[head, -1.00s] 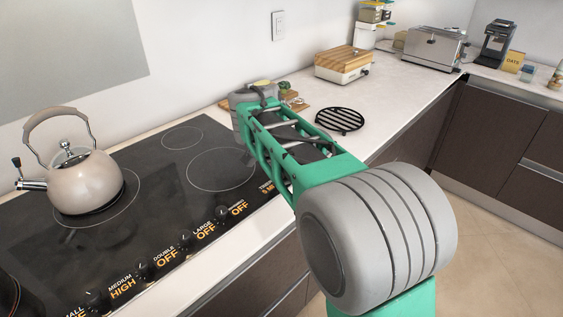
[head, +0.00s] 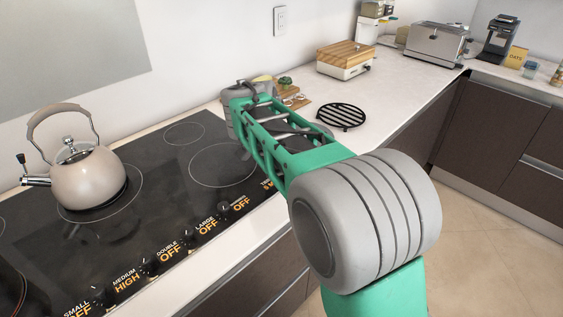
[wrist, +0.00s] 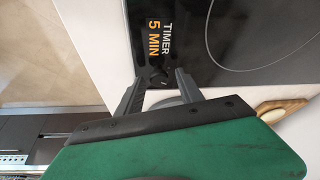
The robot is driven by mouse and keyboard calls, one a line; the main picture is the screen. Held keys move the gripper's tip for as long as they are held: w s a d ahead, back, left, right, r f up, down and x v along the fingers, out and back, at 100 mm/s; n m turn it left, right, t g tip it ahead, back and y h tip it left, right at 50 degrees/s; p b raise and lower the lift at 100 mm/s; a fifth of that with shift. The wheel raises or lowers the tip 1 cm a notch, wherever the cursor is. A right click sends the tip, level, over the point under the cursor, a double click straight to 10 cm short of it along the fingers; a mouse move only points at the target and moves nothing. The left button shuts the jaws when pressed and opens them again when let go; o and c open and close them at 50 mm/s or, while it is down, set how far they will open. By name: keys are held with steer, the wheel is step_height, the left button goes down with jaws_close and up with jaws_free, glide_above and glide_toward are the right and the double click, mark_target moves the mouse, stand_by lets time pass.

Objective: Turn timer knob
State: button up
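The timer knob (wrist: 158,79) is a small dark knob on the black cooktop's front strip in the wrist view, beside the label "TIMER 5 MIN" (wrist: 160,40). My gripper (wrist: 157,76) has its two grey fingers apart, one on each side of the knob. I cannot tell whether either finger touches it. In the head view, part of the timer label (head: 268,185) shows at the cooktop's right end. There my arm hides the timer knob and the fingers.
A beige kettle (head: 88,178) stands on the cooktop (head: 150,220). Several other knobs line its front edge. A black round trivet (head: 341,117), a wood-topped appliance (head: 344,60) and a toaster (head: 436,44) are on the counter. A small board with food lies beyond my arm.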

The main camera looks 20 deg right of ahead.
steer(key=shift+o, duration=0.2)
steer(key=p+v, duration=0.1)
steer(key=v, duration=0.6)
steer(key=shift+r+p, duration=0.3)
steer(key=shift+r, duration=0.05)
steer(key=shift+s+a, duration=0.1)
steer(key=s+a+f+n+y+p, duration=0.1)
steer(key=s+a+f+n+p, duration=0.1)
steer(key=s, duration=0.3)
steer(key=s+a+f+n+y+p, duration=0.1)
steer(key=s+a+f+n, duration=0.1)
steer(key=s+n, duration=0.3)
steer(key=s+a+f+n+y+p, duration=0.1)
steer(key=s+a+f+n+p, duration=0.1)
steer(key=s, duration=0.5)
steer(key=shift+s+a+n+y+p, duration=0.25)
steer(key=shift+a+n+y+p, duration=0.05)
steer(key=shift+a+n, duration=0.65)
